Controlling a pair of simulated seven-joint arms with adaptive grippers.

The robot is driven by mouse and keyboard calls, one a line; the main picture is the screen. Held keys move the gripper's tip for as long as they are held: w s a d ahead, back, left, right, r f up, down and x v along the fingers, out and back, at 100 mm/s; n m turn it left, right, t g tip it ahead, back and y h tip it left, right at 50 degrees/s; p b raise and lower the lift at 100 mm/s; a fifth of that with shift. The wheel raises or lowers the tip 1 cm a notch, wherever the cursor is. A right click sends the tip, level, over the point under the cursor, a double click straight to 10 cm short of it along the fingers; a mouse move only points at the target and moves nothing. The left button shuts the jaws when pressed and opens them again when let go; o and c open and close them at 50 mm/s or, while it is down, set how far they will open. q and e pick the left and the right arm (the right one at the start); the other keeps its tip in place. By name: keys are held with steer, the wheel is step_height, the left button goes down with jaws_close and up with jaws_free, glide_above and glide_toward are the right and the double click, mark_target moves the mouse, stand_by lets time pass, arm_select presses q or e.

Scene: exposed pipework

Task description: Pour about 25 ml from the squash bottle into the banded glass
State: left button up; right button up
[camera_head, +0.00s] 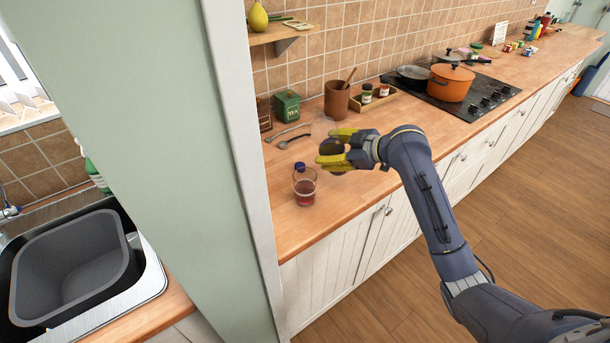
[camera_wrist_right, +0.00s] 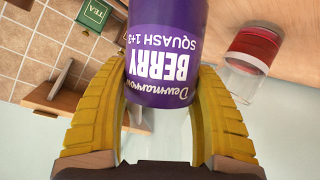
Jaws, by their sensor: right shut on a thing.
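The squash bottle (camera_wrist_right: 170,50) has a purple label reading berry squash, upside down in the right wrist view. My right gripper (camera_head: 335,155) has its yellow fingers shut on it, above the counter. In the head view only a dark round part of the bottle (camera_head: 332,146) shows between the fingers, so its tilt is hard to judge. The banded glass (camera_head: 304,188) stands on the counter just left of and below the gripper, apart from it. My left gripper is out of view.
A small blue thing (camera_head: 299,167) shows at the glass's rim. Behind stand a green tea tin (camera_head: 287,106), a brown utensil pot (camera_head: 337,100) and spoons (camera_head: 292,139). A pale green wall end (camera_head: 150,150) is close on the left. An orange pot (camera_head: 451,83) sits on the hob.

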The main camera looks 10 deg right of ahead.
mark_target(342, 148)
steer(key=f, duration=0.1)
steer(key=f+n+h, duration=0.1)
steer(key=shift+w+d+f+t, duration=0.15)
steer(key=shift+d+f+t, duration=0.05)
steer(key=shift+f+t, duration=0.15)
steer(key=shift+w+d+f+n+t+h, duration=0.2)
steer(key=shift+w+d+f+n+h, duration=0.1)
steer(key=shift+d+n+h, duration=0.2)
steer(key=shift+w+d+f+n+t+h, duration=0.15)
steer(key=shift+w+d+f+n+h, duration=0.1)
steer(key=shift+d+n+h, duration=0.25)
steer(key=shift+w+d+r+n, duration=0.1)
steer(key=shift+w+d+n, duration=0.05)
steer(key=shift+d+n, duration=0.15)
steer(key=shift+w+d+r+n+t+h, duration=0.4)
steer(key=shift+d+r+n+t+h, duration=0.35)
steer(key=shift+n, duration=0.25)
steer(key=shift+d+r, duration=0.1)
steer(key=shift+r, duration=0.35)
steer(key=shift+w+d+r+n+t+h+p, duration=0.15)
steer(key=shift+r+n+t+h+p, duration=0.25)
steer(key=shift+r+n, duration=0.55)
steer(key=shift+r, duration=0.35)
steer(key=shift+r+n+t+h, duration=0.35)
steer(key=shift+r+t+h, duration=0.15)
steer(key=shift+r, duration=0.7)
steer(key=shift+f+y, duration=0.1)
steer(key=shift+y, duration=0.15)
